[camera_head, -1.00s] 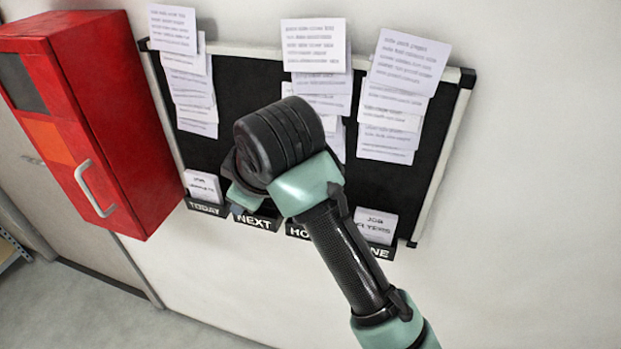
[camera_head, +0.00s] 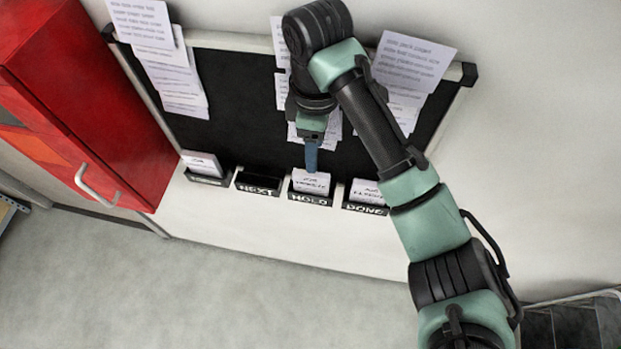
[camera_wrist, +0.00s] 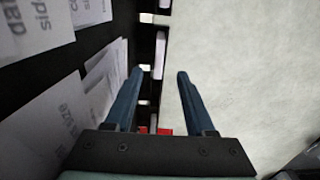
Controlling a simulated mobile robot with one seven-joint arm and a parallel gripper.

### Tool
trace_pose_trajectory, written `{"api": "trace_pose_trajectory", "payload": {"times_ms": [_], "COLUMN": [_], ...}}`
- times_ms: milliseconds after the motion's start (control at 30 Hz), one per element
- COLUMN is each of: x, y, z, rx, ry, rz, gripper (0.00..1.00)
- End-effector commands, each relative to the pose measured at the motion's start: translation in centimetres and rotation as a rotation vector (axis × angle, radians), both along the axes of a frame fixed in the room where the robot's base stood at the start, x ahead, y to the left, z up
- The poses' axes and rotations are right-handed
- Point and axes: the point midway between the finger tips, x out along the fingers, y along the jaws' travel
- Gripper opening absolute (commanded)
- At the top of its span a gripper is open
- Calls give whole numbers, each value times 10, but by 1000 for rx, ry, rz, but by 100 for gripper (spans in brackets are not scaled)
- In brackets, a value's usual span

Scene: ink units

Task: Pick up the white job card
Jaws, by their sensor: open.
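Small white cards with dark print stand in labelled black pockets along the board's bottom edge in the head view. One card (camera_head: 202,162) is in the left pocket, one (camera_head: 311,182) in the HOLD pocket and one (camera_head: 367,192) in the DONE pocket. I cannot tell which is the job card meant. The NEXT pocket (camera_head: 258,184) looks empty. My gripper (camera_head: 312,168) points down just above the HOLD card; contact cannot be told. In the wrist view my gripper (camera_wrist: 160,72) has its two blue fingers apart, nothing held, with pockets and pale card edges beyond and between them.
White printed sheets (camera_head: 412,65) hang in overlapping columns on the black board (camera_head: 235,100), close to my arm. A red cabinet (camera_head: 90,110) with a handle stands out from the wall at left. The floor (camera_head: 250,295) below looks clear.

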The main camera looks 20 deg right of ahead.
Motion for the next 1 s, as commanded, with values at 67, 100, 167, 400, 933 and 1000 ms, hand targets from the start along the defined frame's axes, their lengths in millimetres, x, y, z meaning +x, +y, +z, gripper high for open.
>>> {"api": "trace_pose_trajectory", "payload": {"times_ms": [67,100,167,400,933,1000], "x": [-1,0,0,0,-1,-1], "y": [3,2,2,3,4,4], "z": [-21,-27,-35,-51,-93,-92], "rx": [5,4,3,2,-1,-1], "ry": [4,2,1,1,0,0], "rz": [1,0,0,1,0,0], "gripper": [55,55,55,55,55,53]}}
